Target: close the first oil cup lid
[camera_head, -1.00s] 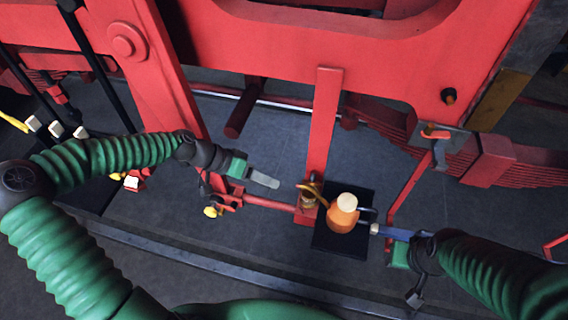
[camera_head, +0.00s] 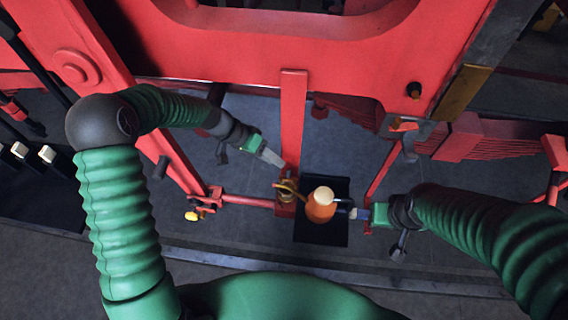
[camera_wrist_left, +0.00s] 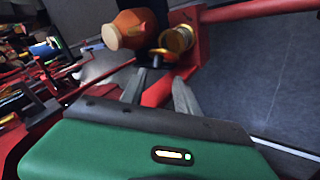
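The brass oil cup (camera_head: 287,197) sits on a red bracket at the foot of the red upright post. It also shows in the left wrist view (camera_wrist_left: 179,39). A brass-coloured and dark part beside it, which may be its lid (camera_wrist_left: 154,58), seems swung away from the cup mouth. My left gripper (camera_head: 274,159) is just behind and above the cup in the head view. In the left wrist view its two fingers (camera_wrist_left: 158,88) are apart with nothing clearly between them. My right gripper (camera_head: 357,213) is at the handle of the orange oil can (camera_head: 320,210); whether it grips is unclear.
The oil can is over a black plate (camera_head: 322,237) right of the cup. Red rods (camera_head: 247,201) run left from the bracket. The red frame (camera_head: 270,50) spans the back. Grey floor (camera_head: 240,240) lies open in front.

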